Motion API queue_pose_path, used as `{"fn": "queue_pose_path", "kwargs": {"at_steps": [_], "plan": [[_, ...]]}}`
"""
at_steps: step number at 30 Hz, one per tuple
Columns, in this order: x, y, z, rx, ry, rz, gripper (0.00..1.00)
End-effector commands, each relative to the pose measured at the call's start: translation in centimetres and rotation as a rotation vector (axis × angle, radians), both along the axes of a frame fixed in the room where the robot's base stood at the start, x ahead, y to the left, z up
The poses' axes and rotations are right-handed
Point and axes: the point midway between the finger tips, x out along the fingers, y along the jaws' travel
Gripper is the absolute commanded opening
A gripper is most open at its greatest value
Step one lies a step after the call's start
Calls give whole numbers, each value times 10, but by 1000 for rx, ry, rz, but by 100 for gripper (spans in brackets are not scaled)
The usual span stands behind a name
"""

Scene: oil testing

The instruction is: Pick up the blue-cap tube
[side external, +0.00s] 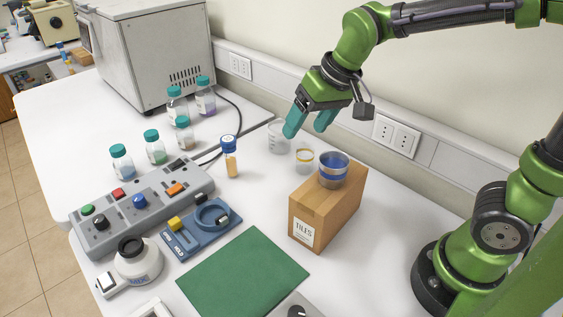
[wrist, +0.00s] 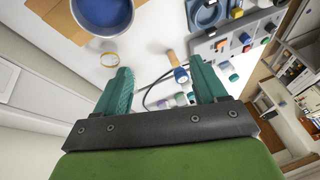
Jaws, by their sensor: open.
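The blue-cap tube (side external: 230,158) stands upright on the white table, with a blue cap and amber contents. In the wrist view the blue-cap tube (wrist: 177,66) shows beyond my fingertips, between the two fingers. My gripper (side external: 309,124) is open and empty, raised above the table to the right of the tube in the side view. Its two teal fingers are apart, and my gripper also shows in the wrist view (wrist: 163,80). Nothing is between the fingers at their own height.
A cardboard box (side external: 328,205) carries a blue-banded container (side external: 333,170). Glass beakers (side external: 279,135) stand below my gripper. Several teal-capped bottles (side external: 155,147) stand left of the tube. A grey button panel (side external: 142,211) and a green mat (side external: 242,275) lie in front.

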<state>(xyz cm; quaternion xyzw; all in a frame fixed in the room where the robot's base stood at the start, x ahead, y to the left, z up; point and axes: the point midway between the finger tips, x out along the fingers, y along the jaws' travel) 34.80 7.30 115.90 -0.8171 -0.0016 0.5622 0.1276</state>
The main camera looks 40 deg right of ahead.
Motion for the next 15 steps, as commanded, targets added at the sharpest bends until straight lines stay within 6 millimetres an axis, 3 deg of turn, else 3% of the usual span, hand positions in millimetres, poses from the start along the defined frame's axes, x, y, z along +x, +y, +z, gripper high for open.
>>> {"fn": "queue_pose_path", "kwargs": {"at_steps": [3, 9, 15], "plan": [[47, 17, -12, -58, 35, 38, 71], [116, 41, -30, -158, 46, 74, 71], [158, 47, -22, -214, -1, 57, 71]]}}
